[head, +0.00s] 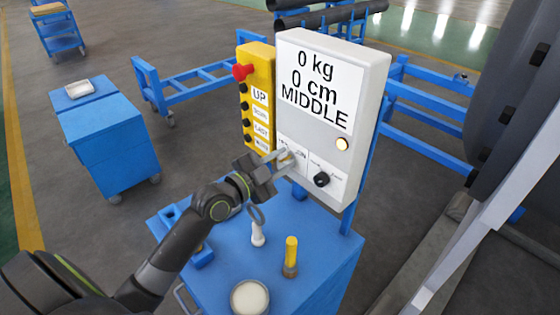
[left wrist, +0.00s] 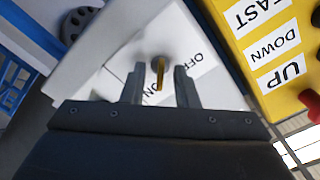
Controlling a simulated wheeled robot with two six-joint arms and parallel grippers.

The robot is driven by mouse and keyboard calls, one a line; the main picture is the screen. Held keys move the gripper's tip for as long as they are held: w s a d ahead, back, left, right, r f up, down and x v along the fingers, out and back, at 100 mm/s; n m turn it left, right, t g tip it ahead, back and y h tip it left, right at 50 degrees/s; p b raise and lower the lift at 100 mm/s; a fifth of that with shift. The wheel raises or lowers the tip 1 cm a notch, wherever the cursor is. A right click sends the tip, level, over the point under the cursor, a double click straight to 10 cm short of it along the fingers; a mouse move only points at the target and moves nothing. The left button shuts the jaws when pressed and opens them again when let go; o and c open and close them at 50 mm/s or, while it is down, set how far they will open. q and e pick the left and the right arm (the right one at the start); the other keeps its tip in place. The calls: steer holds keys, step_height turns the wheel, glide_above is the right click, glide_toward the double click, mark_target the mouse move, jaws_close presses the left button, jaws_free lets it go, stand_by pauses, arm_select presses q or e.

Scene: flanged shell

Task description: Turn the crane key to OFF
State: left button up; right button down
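The crane key is a thin yellow-brown key (left wrist: 159,76) in a round grey lock on the white control box (head: 381,92). In the left wrist view its bow stands edge-on between an OFF label (left wrist: 203,62) and a partly hidden label ending in N. My left gripper (head: 284,162) is at the lower left of the box front. In the left wrist view its two fingers (left wrist: 160,84) stand apart on either side of the key, with gaps visible on both sides. In the head view the fingers mostly hide the key. My right gripper is not in view.
The box display reads 0 kg, 0 cm, MIDDLE, and a lamp (head: 342,144) glows. A black knob (head: 321,179) sits right of the key. A yellow button pendant (head: 262,55) is left of the box. A blue cart (head: 330,240) below carries a yellow-handled tool (head: 291,250).

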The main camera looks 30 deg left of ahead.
arm_select(q)
jaws_close()
steer(key=n, duration=0.6)
steer(key=shift+n+p, duration=0.3)
steer(key=shift+p, duration=0.05)
steer(key=n+p, duration=0.1)
steer(key=n, duration=0.4)
steer(key=shift+r+n+p, duration=0.1)
steer(key=shift+n+p, duration=0.2)
steer(key=n+p, duration=0.1)
steer(key=n, duration=0.4)
steer(key=shift+p, duration=0.35)
steer(key=shift+n, duration=0.4)
